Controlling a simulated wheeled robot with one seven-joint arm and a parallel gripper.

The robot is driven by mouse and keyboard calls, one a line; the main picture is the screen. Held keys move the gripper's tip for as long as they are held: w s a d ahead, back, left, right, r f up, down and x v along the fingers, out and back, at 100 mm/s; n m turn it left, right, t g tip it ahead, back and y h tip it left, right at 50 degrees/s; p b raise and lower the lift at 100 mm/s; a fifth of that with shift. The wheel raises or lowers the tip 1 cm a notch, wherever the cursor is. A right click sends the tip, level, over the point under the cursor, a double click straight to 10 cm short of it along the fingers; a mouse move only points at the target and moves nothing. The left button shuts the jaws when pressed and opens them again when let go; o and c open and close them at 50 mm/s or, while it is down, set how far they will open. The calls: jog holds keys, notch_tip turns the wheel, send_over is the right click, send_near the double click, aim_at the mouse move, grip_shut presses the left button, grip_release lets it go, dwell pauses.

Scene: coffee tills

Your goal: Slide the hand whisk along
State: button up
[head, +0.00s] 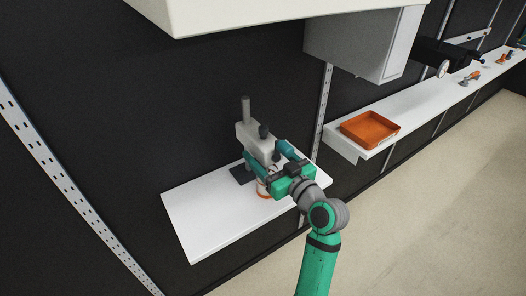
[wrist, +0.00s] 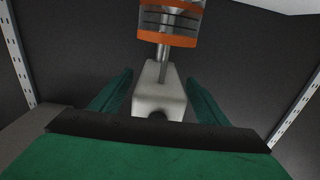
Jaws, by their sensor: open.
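I cannot make out a hand whisk for certain. A clear cylinder with orange bands (head: 264,189) stands on the white shelf (head: 205,222), partly hidden by my gripper. In the wrist view an orange-banded cylinder (wrist: 168,42) with a shiny metal stem shows at the top, beyond the fingertips. A pale grey upright device (head: 249,137) with dark knobs stands behind my gripper. A pale block (wrist: 158,97) lies in line with the gap between the fingers in the wrist view. My gripper (head: 269,160) is open, and its fingers (wrist: 158,90) stand apart at either side of this block.
The left part of the shelf is bare. A white cabinet (head: 260,12) hangs above, with a grey box (head: 352,45) to its right. An orange tray (head: 370,129) sits on another white shelf (head: 425,108) at the right. A dark wall (head: 80,90) stands behind.

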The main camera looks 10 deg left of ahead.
jog(key=v, duration=1)
